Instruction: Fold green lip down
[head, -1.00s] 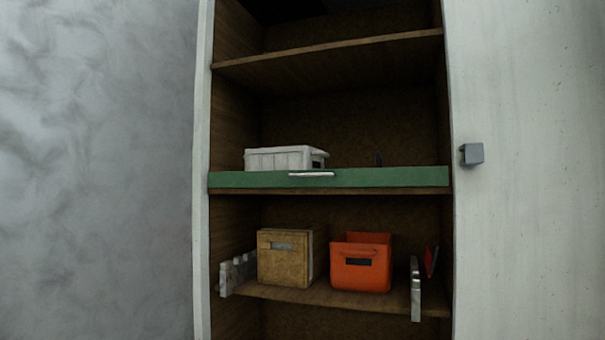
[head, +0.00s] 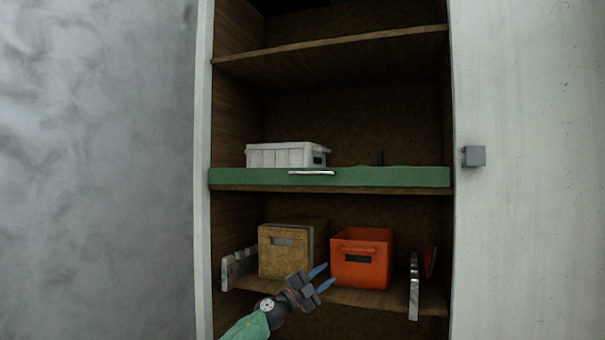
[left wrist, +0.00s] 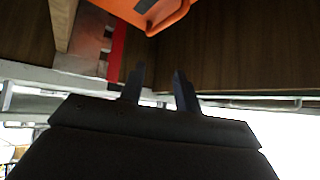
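The green lip (head: 390,177) stands upright along the front edge of the middle shelf in the head view. A silver handle (head: 312,173) is on its upper part, left of the middle. My left gripper (head: 322,277) is low in the head view, below the lip and in front of the lower shelf, between the tan box and the orange crate. Its two blue fingers are apart with nothing between them. The left wrist view also shows its fingers (left wrist: 160,90) apart and empty. My right gripper is not in view.
A white crate (head: 285,155) sits behind the lip. A tan box (head: 283,257) and an orange crate (head: 361,262) stand on the lower shelf (head: 385,300). A metal bracket (head: 414,288) is at the right. The space before the lip is clear.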

